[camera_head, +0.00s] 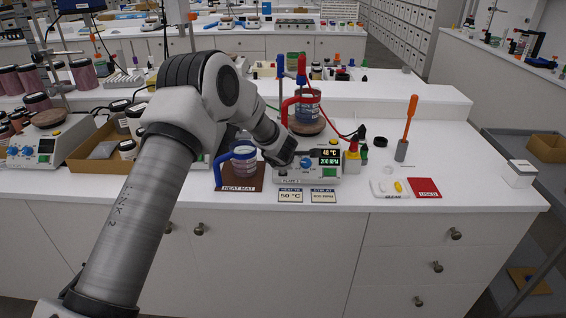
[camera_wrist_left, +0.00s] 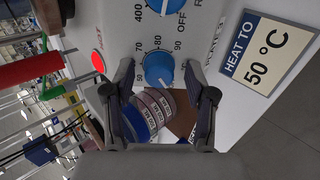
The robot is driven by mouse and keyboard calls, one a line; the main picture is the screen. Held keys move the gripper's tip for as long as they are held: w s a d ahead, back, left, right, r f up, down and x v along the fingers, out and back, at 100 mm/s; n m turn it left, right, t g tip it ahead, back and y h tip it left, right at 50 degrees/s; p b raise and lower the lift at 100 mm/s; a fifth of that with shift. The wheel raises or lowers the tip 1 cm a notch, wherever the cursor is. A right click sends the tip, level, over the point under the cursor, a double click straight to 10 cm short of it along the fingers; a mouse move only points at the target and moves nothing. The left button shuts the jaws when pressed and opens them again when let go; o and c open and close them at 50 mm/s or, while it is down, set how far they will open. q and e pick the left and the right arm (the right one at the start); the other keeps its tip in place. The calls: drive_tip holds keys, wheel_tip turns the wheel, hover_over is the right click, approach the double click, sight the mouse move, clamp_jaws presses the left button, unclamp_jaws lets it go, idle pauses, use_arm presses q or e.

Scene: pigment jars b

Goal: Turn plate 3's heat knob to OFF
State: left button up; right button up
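The hot plate with a lit display reading 48 °C and 200 RPM (camera_head: 328,160) stands on the bench in the head view. A blue knob (camera_head: 306,164) shows on its front. In the wrist view, a blue knob with a dial marked 50 to 90 (camera_wrist_left: 158,68) sits between the fingertips of my left gripper (camera_wrist_left: 158,74). The fingers are apart, with gaps on both sides of the knob. A second blue knob (camera_wrist_left: 187,14) is at the top edge beside an OFF mark. My left gripper (camera_head: 288,150) is at the plate's front in the head view. My right gripper is out of view.
A blue jar with a red clamp (camera_head: 307,106) stands on the plate. A blue-handled jar (camera_head: 244,160) stands on the heat mat (camera_head: 236,188) at left. Cards reading 50 °C (camera_head: 290,196) and a stir setting (camera_head: 323,196) lie in front. An orange-handled tool (camera_head: 408,125) stands right.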

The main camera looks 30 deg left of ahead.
use_arm(q)
drive_tip(key=shift+r, duration=0.1)
drive_tip(key=v, duration=1.1)
drive_tip(key=shift+s+r, duration=0.2)
drive_tip(key=shift+s, duration=0.1)
drive_tip(key=shift+d, duration=0.1)
